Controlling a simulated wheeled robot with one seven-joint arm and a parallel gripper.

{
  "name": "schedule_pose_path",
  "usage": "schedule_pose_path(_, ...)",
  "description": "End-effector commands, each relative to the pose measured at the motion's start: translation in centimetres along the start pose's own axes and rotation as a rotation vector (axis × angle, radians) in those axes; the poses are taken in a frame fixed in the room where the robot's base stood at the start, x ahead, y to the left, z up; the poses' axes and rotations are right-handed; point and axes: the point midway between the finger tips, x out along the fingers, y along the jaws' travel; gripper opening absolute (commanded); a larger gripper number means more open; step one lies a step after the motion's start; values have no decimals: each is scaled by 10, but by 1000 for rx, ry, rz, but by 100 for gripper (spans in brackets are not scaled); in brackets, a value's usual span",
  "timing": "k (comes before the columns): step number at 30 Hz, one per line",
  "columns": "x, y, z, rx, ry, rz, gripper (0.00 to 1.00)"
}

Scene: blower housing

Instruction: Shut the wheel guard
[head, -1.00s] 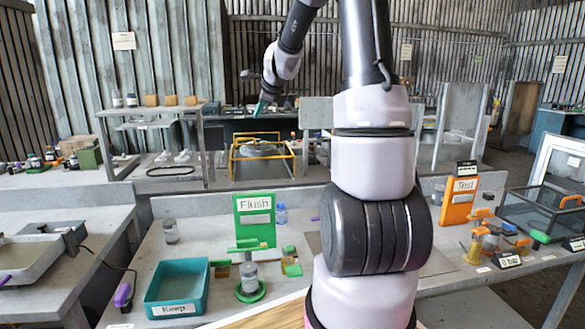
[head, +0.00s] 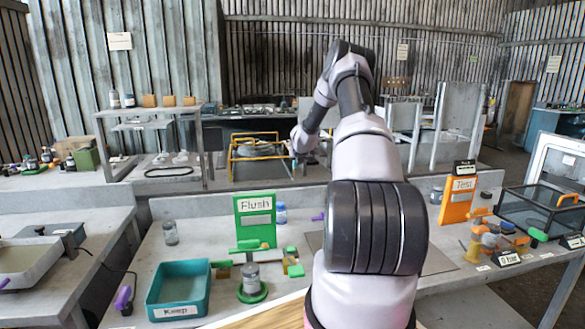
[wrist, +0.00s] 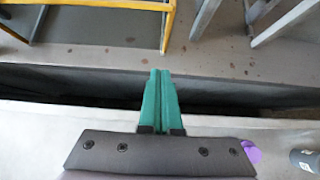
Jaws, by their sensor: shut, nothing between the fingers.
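No part is clearly recognisable as the wheel guard. A yellow frame (head: 262,152) on the back bench has a round, ring-like shape inside it; I cannot tell whether this is the guard or whether it stands open. Part of the yellow frame also shows at the upper left of the wrist view (wrist: 169,25). My gripper (wrist: 160,72) has teal fingers, shut together with nothing between them. It is over the gap between the front and back benches, on the near side of the frame's right part. In the head view my arm's end mostly hides the fingers.
Pale upright panels (head: 403,122) stand to the right of the frame. A grey shelf rack (head: 150,112) stands to its left. The front bench holds a green Flush sign (head: 254,205), a teal Keep tray (head: 178,310), an orange Test sign (head: 458,205) and a clear-sided box (head: 525,210).

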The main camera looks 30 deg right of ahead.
Motion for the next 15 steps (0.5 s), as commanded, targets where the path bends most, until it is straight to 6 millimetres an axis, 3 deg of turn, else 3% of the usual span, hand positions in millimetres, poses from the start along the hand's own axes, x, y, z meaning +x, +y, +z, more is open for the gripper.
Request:
schedule_pose_path(6, 49, 3, 0, -6, 0, 1, 0)
schedule_pose_path(15, 64, 3, 17, -8, -2, 1, 0)
